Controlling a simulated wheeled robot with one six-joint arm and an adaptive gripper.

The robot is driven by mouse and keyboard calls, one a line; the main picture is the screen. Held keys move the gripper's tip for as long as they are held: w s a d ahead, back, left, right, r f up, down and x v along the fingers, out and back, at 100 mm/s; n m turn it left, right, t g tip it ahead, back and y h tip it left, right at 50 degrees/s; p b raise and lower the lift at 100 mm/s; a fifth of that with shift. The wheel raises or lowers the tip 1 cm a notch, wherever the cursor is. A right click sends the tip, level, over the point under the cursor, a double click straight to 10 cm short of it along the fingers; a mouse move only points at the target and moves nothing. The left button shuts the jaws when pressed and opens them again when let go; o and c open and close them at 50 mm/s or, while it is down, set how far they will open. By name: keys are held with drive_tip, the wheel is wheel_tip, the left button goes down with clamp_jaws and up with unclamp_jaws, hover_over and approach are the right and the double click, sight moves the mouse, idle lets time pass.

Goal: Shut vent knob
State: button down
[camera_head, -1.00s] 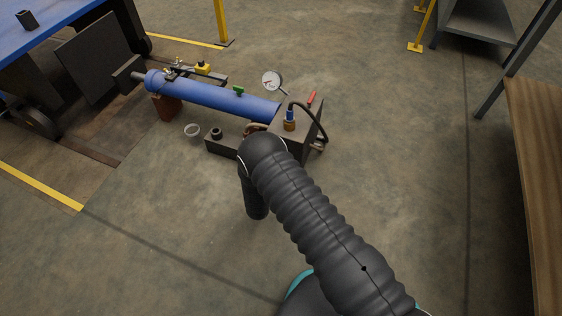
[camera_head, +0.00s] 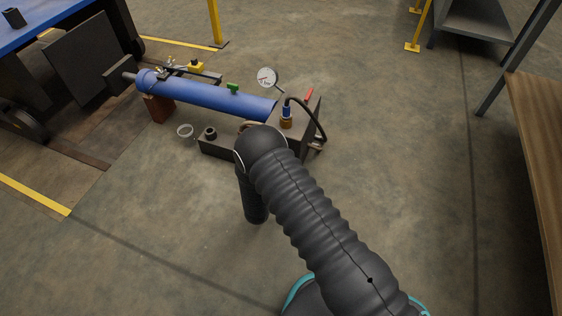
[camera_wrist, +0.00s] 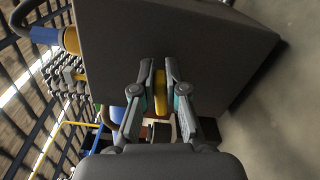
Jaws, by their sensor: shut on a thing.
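In the wrist view a yellow piece, seemingly the vent knob (camera_wrist: 160,92), stands at the face of a dark grey box (camera_wrist: 200,40). My gripper (camera_wrist: 158,75) has a finger on either side of the knob and is shut on it, with the fingertips close to the box face. How far the knob is turned cannot be told. In the head view the grey box (camera_head: 301,133) sits at the right end of a long blue cylinder (camera_head: 205,95). My arm hides the gripper and the knob there.
A round dial gauge (camera_head: 267,77), a red handle (camera_head: 309,95) and a black hose (camera_head: 318,122) are at the box. A small ring (camera_head: 185,130) lies on the floor. A blue-topped table (camera_head: 50,24) is upper left, a wooden bench (camera_head: 540,130) right.

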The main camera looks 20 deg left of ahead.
drive_tip(key=shift+d+f+m, duration=0.1)
drive_tip(key=shift+f+m, duration=0.1)
drive_tip(key=shift+m, duration=1)
drive_tip(key=c, duration=1.2)
unclamp_jaws()
drive_tip(key=shift+s, duration=0.25)
drive_tip(key=s+a, duration=0.1)
drive_tip(key=s, duration=1)
drive_tip(key=shift+s, duration=0.25)
